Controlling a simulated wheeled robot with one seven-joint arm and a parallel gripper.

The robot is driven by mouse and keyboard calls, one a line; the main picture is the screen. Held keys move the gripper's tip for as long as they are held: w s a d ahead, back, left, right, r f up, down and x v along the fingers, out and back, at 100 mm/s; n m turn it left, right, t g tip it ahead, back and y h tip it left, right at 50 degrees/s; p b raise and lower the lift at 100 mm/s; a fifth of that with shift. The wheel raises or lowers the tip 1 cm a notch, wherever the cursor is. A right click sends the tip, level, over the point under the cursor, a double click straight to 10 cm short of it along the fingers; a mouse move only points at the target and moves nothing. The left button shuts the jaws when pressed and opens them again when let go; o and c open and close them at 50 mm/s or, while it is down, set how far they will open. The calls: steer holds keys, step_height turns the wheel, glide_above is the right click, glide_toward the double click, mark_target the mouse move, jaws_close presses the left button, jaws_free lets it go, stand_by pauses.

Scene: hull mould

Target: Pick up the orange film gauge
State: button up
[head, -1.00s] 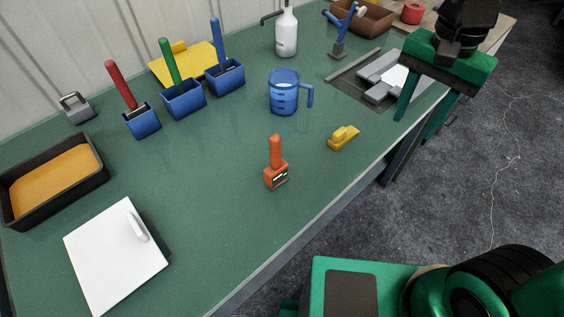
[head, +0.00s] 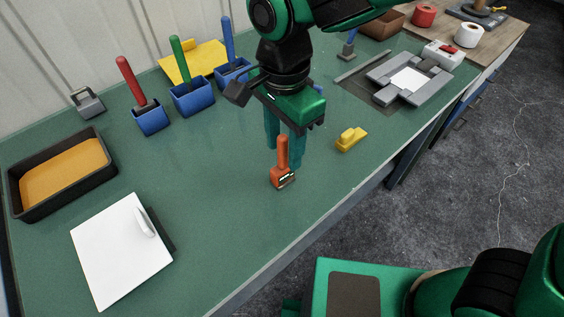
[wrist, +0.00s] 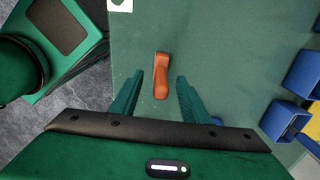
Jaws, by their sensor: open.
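The orange film gauge (head: 282,172) stands upright on the green bench top, its handle pointing up and a small dark-and-white display low on its body. In the wrist view the gauge (wrist: 161,76) shows from above, its lower end just ahead of the gap between the fingers. My gripper (head: 285,150) is open and empty, pointing down just behind and above the gauge. In the wrist view my gripper (wrist: 158,85) has its two green fingers spread apart. I cannot tell whether a finger touches the gauge.
A yellow object (head: 350,139) lies right of the gauge. Blue holders with red (head: 131,80), green and blue handles stand at the back left. A white board (head: 121,252) and a black tray of orange material (head: 108,166) lie left. The bench front is clear.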

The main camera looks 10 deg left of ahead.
mark_target(283, 166)
steer(key=shift+a+f, duration=0.1)
steer(key=shift+f, duration=3.05)
jaws_close()
